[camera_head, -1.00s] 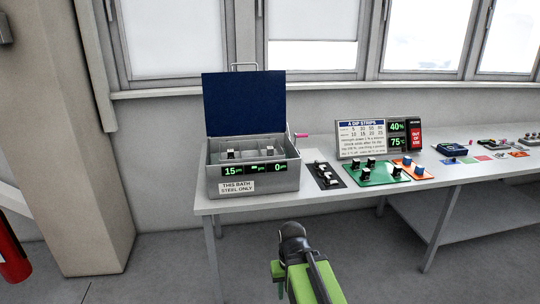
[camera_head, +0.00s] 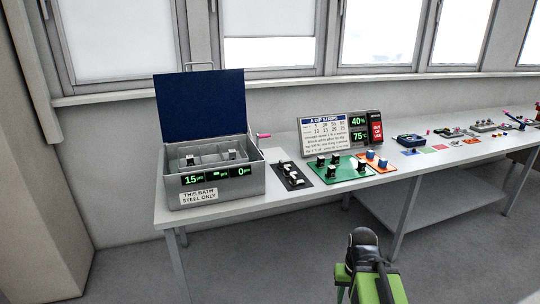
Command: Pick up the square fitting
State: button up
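My arm, green and black, rises from the bottom of the picture, with my gripper (camera_head: 362,246) at its dark upper end. It is well in front of the bench and apart from everything on it. Its fingers cannot be made out. Small fittings stand on coloured mats: white and dark ones on a black mat (camera_head: 303,184), several black ones on a green mat (camera_head: 352,177), blue ones on an orange mat (camera_head: 383,169). At this size I cannot tell which fitting is square.
A grey bath (camera_head: 240,190) with a raised blue lid (camera_head: 200,105) stands at the bench's left end, labelled steel only. A dip-strips sign (camera_head: 328,136) stands behind the mats. More small items lie farther right along the bench (camera_head: 262,200). Clear floor lies in front.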

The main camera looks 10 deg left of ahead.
aim_at(232, 153)
jog(key=z, duration=0.2)
jog(key=i, duration=1.65)
jog(key=z, duration=0.35)
jog(key=k, duration=0.1)
jog(key=u, duration=3.05)
jog(key=i, duration=1.25)
jog(key=z, duration=0.05)
